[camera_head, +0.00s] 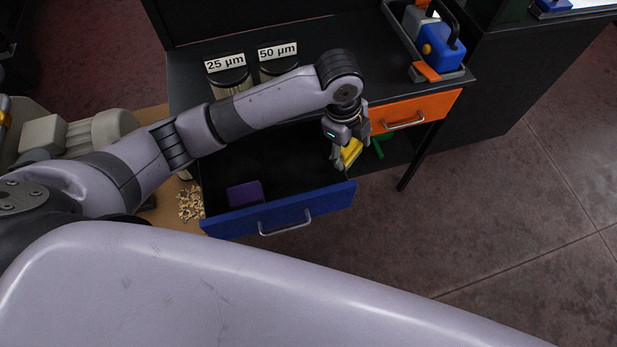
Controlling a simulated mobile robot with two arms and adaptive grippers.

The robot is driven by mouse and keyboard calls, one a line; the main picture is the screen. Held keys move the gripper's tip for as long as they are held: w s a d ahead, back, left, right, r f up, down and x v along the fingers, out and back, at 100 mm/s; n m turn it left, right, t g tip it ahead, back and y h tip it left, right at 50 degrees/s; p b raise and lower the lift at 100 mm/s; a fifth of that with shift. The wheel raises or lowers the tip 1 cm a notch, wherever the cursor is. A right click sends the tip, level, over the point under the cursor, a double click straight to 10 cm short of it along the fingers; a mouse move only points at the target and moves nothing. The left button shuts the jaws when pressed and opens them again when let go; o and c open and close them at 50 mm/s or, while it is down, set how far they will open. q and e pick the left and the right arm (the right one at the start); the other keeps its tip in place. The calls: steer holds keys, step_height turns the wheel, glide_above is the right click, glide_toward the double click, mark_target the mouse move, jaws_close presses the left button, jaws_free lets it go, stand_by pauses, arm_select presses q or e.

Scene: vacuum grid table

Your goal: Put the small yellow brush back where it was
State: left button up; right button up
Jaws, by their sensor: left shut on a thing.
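My left gripper (343,158) reaches down over the right end of the open blue drawer (280,211). It is shut on the small yellow brush (352,151), which shows as a yellow piece beside the fingers. The rest of the brush is hidden by the gripper. I cannot tell whether the brush touches the drawer floor. A purple block (245,194) lies in the drawer's left front part. My right gripper is not in view.
Two jars labelled 25 µm (232,82) and 50 µm (277,68) stand on the black table. An orange drawer (412,113) is at right, with a green thing (377,147) below it. A blue device (440,47) sits at the table's right. Small tan pieces (190,203) lie left of the drawer.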

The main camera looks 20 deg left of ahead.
arm_select(q)
steer(key=a+r+m+y, duration=0.2)
steer(key=a+r, duration=0.1)
steer(key=a, duration=0.6)
steer(key=shift+g, duration=0.4)
steer(key=f, duration=1)
steer(key=f+p, duration=0.1)
steer(key=f, duration=0.4)
steer(key=shift+s+d+f, duration=0.1)
steer(key=shift+s+f, duration=0.15)
steer(key=shift+s, duration=0.15)
steer(key=shift+f, duration=2.35)
steer(key=o, duration=1)
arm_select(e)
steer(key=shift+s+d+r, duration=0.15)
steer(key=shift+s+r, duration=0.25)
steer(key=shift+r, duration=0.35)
arm_select(q)
steer(key=shift+r, duration=0.1)
step_height(320, 180, up, 12)
steer(key=shift+f, duration=0.1)
